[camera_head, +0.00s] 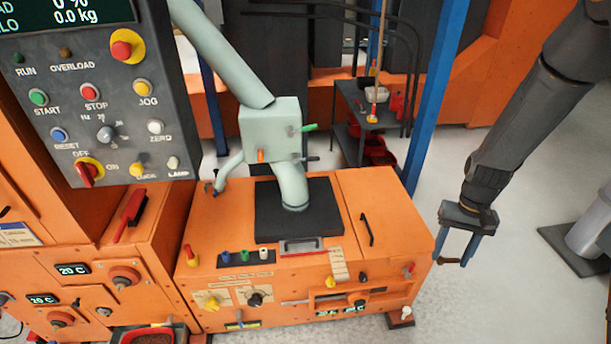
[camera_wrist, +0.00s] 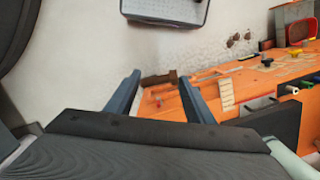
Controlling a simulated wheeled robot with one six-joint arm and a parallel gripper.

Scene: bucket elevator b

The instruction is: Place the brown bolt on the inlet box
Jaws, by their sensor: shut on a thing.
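My gripper (camera_head: 455,262) hangs fingers down just right of the orange cabinet in the head view. In the wrist view, my gripper (camera_wrist: 158,90) has its two blue-grey fingers apart with the brown bolt (camera_wrist: 160,78) across their tips; it is shut on the bolt.
A grey control panel (camera_head: 90,105) stands at the left. A blue post (camera_head: 436,95) rises behind the cabinet's right side. A dark shelf (camera_head: 372,120) stands at the back. A grey pipe on a dark base (camera_head: 585,262) is at the right. Pale floor between is clear.

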